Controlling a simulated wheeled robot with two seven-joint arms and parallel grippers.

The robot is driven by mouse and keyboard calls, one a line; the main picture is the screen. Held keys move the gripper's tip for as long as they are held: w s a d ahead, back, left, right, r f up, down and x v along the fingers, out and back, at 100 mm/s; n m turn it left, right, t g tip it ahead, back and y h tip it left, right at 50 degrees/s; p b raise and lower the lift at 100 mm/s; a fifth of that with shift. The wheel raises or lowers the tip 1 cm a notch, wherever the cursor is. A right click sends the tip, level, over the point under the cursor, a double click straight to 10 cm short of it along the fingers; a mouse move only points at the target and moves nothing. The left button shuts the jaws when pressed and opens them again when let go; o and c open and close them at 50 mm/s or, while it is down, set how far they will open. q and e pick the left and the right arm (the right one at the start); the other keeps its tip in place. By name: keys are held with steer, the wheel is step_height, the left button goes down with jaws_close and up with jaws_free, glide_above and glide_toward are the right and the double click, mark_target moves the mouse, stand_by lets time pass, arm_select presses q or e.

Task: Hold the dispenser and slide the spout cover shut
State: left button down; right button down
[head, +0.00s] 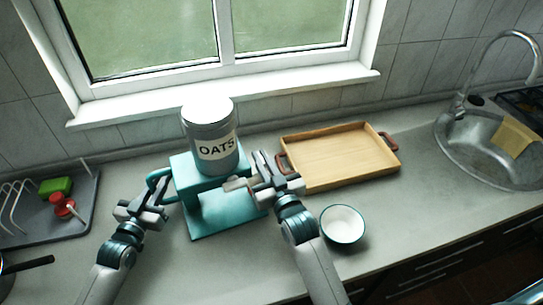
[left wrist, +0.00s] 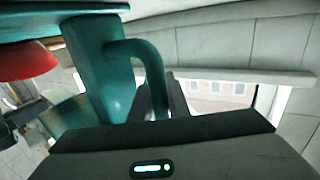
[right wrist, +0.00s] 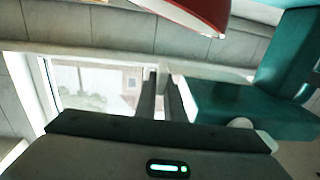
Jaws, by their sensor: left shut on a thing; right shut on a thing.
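The dispenser is a teal stand (head: 212,222) with a grey canister labelled OATS (head: 211,140) upright on top. My left gripper (head: 152,187) is shut on the teal loop handle (left wrist: 150,62) at its left side; the handle passes between the fingers in the left wrist view. My right gripper (head: 256,170) is at the stand's right side, beside the small pale spout cover (head: 234,184), and is shut on its tab. In the right wrist view the teal body (right wrist: 240,103) lies just right of the fingers. The spout opening is hidden.
A white bowl with a dark rim (head: 343,223) stands right of my right forearm. A wooden tray with red handles (head: 345,155) lies behind it. A dish rack (head: 82,218) with a green and a red item is at left, a sink (head: 478,150) at right.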

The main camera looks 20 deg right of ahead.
steer(key=shift+a+f, duration=0.1)
steer(key=shift+a, duration=0.25)
arm_select(q)
steer(key=shift+d, duration=0.1)
arm_select(e)
steer(key=c, duration=1.8)
jaws_free()
steer(key=shift+c, duration=0.2)
steer(key=shift+s, duration=0.15)
steer(key=s+d, duration=0.1)
steer(key=s, duration=1)
steer(key=shift+s+d, duration=0.25)
steer(key=shift+s, duration=0.1)
arm_select(q)
steer(key=c, duration=1.6)
jaws_free()
